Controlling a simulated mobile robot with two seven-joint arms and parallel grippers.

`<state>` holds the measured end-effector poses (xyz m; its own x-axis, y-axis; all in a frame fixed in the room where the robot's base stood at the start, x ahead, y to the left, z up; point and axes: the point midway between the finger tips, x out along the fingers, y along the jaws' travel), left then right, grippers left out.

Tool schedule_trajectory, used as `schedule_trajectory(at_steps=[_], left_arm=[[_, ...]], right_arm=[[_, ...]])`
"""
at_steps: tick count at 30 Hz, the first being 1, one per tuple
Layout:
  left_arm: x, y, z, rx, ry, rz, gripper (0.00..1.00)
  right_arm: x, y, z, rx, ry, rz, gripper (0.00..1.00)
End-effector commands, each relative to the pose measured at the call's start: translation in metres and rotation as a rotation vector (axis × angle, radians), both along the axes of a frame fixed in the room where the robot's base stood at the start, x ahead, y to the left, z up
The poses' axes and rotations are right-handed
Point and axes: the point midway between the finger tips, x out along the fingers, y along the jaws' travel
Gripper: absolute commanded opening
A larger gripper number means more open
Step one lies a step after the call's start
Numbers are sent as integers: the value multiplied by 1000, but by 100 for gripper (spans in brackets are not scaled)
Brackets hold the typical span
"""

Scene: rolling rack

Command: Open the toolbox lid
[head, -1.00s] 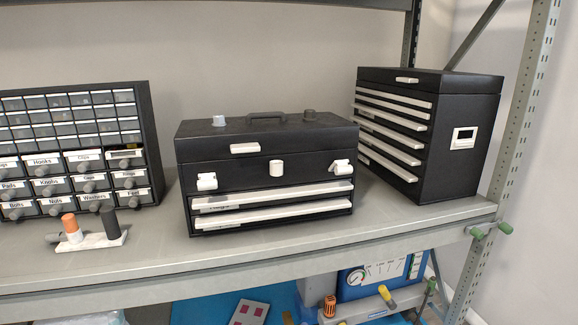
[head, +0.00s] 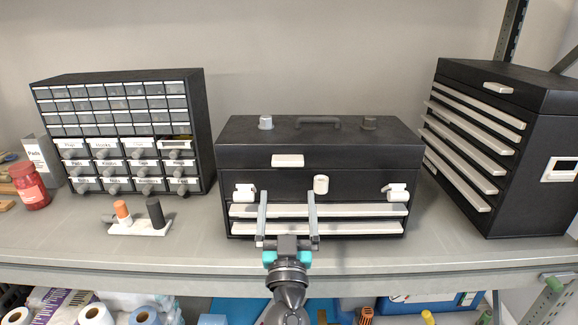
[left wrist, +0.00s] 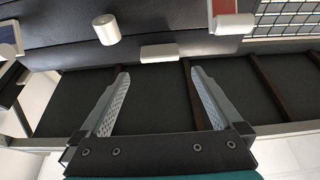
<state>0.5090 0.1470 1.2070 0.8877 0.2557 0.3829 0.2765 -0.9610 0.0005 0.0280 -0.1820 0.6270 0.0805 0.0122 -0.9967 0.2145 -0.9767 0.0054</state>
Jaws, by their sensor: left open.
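A white lid pull (head: 288,161) is on the lid's front edge. My right gripper is not in view.
A drawer cabinet (head: 207,140) stands left and a black drawer chest (head: 555,120) right. A small stand with orange and black pegs (head: 140,228) sits at the shelf's front left, beside a red jar (head: 29,186) farther left. The toolbox's white drawer fronts (head: 350,210) stick out slightly.

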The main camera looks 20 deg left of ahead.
Motion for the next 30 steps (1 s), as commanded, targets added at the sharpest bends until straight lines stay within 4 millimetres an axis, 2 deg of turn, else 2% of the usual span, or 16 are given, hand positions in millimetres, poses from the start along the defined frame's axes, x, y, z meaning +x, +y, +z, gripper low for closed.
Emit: schedule_trajectory(at_steps=[9,15,21,30], left_arm=[[50,15,22,3,-1,0,100],[71,20,30,2,-1,-1,100],[79,23,34,2,1,1,100],[80,23,34,1,1,0,98]], right_arm=[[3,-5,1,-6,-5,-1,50],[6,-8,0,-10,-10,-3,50],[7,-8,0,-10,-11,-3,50],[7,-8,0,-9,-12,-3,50]])
